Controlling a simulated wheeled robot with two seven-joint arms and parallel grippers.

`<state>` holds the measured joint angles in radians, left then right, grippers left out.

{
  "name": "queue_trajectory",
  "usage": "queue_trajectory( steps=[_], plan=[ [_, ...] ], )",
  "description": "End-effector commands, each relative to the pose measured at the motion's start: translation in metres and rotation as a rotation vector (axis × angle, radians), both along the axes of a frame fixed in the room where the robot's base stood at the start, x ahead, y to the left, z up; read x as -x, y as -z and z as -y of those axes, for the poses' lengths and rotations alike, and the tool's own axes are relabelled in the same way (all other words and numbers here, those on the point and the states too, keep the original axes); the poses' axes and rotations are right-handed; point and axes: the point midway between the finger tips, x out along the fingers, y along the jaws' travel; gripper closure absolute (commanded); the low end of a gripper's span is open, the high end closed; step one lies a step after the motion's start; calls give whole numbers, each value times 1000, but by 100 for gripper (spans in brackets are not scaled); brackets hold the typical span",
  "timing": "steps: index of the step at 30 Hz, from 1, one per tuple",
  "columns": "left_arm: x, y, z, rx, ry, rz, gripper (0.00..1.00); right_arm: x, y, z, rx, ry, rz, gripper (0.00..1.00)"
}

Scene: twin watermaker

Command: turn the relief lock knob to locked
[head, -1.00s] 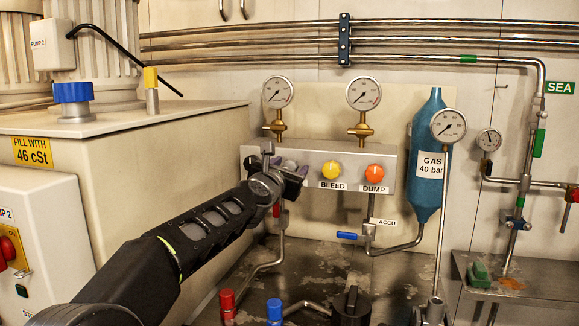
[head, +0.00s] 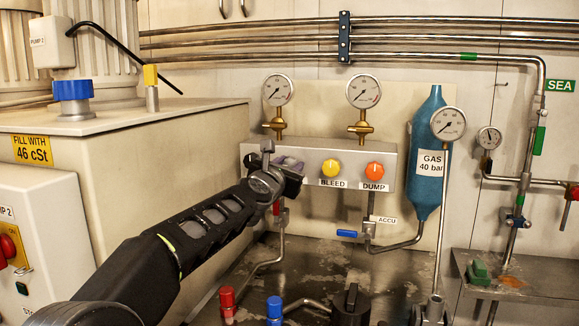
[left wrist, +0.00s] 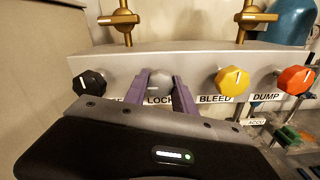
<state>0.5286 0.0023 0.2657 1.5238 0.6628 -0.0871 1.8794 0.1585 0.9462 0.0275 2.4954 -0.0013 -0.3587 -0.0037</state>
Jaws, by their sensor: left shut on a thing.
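The relief lock knob is a grey knob (left wrist: 160,86) on the front of the grey manifold block, above a label reading LOCK. A short pale mark on it looks close to level in the left wrist view. My left gripper (left wrist: 160,90) has its two purple fingers on either side of this knob and is shut on it. In the head view my left gripper (head: 287,168) is at the block's left part and hides the knob. My right gripper is in neither view.
A black knob (left wrist: 90,83) sits left of the grips. The yellow BLEED knob (head: 330,168) and orange DUMP knob (head: 374,170) sit close to the right. Gauges (head: 278,90) stand on brass fittings above the block (head: 345,150). A blue-handled valve (head: 347,234) is below.

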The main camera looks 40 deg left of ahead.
Motion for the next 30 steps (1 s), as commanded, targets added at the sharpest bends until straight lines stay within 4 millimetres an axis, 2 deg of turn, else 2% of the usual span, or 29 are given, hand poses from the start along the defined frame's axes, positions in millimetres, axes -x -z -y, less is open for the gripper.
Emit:
queue_trajectory(
  steps=[14,30],
  plan=[
    [0,0,1,-133,2,-47,100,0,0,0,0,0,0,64],
    [0,0,1,-578,2,-202,100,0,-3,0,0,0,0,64]
  ],
)
